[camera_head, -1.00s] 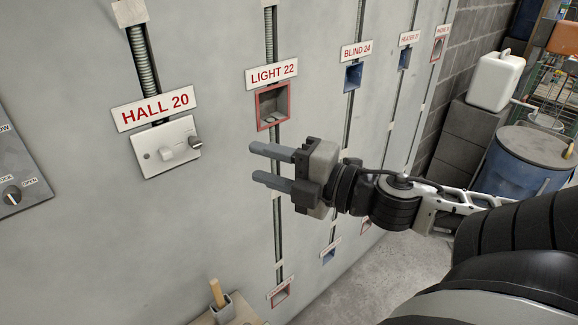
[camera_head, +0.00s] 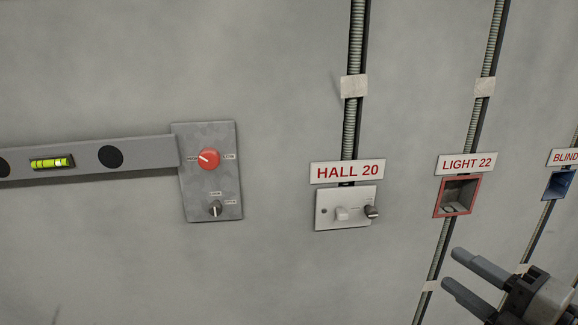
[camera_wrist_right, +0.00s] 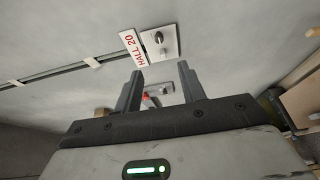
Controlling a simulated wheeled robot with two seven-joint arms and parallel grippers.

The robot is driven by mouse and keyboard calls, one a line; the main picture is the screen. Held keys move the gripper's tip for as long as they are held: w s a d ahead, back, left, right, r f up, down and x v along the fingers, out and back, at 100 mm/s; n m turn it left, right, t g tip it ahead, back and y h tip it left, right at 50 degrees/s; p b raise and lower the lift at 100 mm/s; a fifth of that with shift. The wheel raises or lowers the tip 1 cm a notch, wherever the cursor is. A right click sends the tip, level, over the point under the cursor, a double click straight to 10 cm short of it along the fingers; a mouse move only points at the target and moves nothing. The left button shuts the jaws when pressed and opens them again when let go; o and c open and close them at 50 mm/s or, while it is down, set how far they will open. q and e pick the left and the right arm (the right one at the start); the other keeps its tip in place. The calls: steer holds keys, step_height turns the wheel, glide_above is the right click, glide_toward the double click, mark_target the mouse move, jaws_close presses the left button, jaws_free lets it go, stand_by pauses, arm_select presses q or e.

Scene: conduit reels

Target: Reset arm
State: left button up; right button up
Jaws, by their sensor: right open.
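My right gripper (camera_head: 463,280) is at the lower right of the head view, open and with nothing between its fingers. It is apart from the wall, below the LIGHT 22 box. In the right wrist view its two fingers (camera_wrist_right: 158,92) stand apart, with the white HALL 20 switch plate (camera_wrist_right: 160,42) beyond them. The same switch plate (camera_head: 328,217) shows in the head view under its HALL 20 label (camera_head: 347,171). My left gripper is not in view.
A grey panel (camera_head: 197,194) with a red knob (camera_head: 208,159) and a small dark knob sits left of the plate. A spirit level (camera_head: 130,170) reaches it. The red-rimmed box (camera_head: 438,203) and blue box (camera_head: 559,184) are at right. Conduits run along the wall.

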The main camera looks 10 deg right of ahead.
steer(key=s+d+f+m+g+h, duration=0.1)
steer(key=d+f+m+h, duration=0.15)
steer(key=f+m, duration=0.5)
steer(key=s+d+f+m+g+h, duration=0.1)
steer(key=f+m+h, duration=0.3)
steer(key=f, duration=0.6)
steer(key=s+a+f+m+g+y, duration=0.2)
steer(key=a+f+m+g, duration=0.3)
steer(key=a+f, duration=1)
steer(key=a+m+y, duration=0.1)
steer(key=a+m, duration=0.1)
steer(key=a, duration=0.1)
steer(key=shift+s+f+m, duration=0.25)
steer(key=shift+s+m, duration=0.1)
steer(key=shift+c, duration=0.2)
